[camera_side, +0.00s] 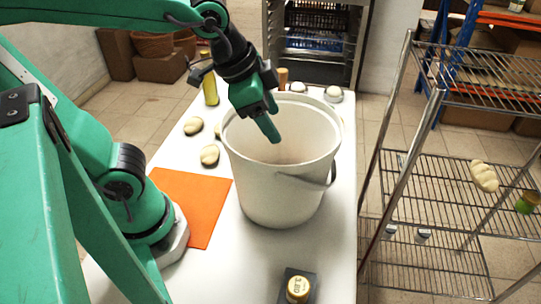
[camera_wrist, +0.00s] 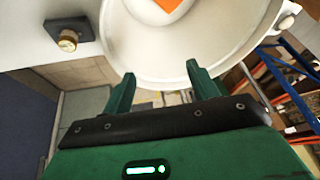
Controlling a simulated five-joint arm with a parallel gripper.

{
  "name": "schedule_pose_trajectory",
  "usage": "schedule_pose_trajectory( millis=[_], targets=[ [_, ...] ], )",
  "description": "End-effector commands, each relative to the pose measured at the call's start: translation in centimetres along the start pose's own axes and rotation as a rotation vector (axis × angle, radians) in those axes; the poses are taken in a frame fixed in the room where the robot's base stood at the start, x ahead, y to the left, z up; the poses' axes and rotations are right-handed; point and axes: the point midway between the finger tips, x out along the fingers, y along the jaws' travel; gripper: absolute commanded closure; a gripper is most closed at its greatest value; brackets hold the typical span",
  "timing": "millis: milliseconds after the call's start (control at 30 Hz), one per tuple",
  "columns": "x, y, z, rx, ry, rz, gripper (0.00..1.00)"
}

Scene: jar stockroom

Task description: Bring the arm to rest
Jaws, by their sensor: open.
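My gripper (camera_side: 270,134) is open and empty, with its fingers pointing down over the mouth of a large white bucket (camera_side: 275,190) in the side view. In the wrist view the two fingers of my gripper (camera_wrist: 161,88) stand apart with nothing between them. The bucket's rim (camera_wrist: 165,82) fills the top of that view, and an orange patch (camera_wrist: 170,5) shows within the rim. I cannot tell exactly how far the fingertips reach below the rim.
The bucket stands on a white table (camera_side: 335,255) beside an orange mat (camera_side: 200,205). A gold-lidded jar (camera_side: 298,289) sits on a dark block in front. A wire rack (camera_side: 440,185) stands right.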

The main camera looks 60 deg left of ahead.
Motion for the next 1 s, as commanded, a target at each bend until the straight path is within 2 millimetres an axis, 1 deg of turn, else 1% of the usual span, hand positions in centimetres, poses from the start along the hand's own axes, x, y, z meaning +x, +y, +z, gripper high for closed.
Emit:
schedule_pose_trajectory(
  millis=[33,200,300,400,567,1000],
  targets=[
    [-0.4,-1.1,1.2,-0.080,0.004,-0.024,0.41],
    [-1.2,-3.5,4.6,-0.316,0.014,-0.087,0.41],
    [-1.5,-4.3,6.2,-0.423,0.021,-0.116,0.41],
    [-1.6,-4.8,7.3,-0.496,0.026,-0.136,0.41],
    [-1.7,-5.0,8.0,-0.545,0.029,-0.149,0.41],
    [-1.7,-5.1,8.1,-0.549,0.029,-0.149,0.41]
  ],
)
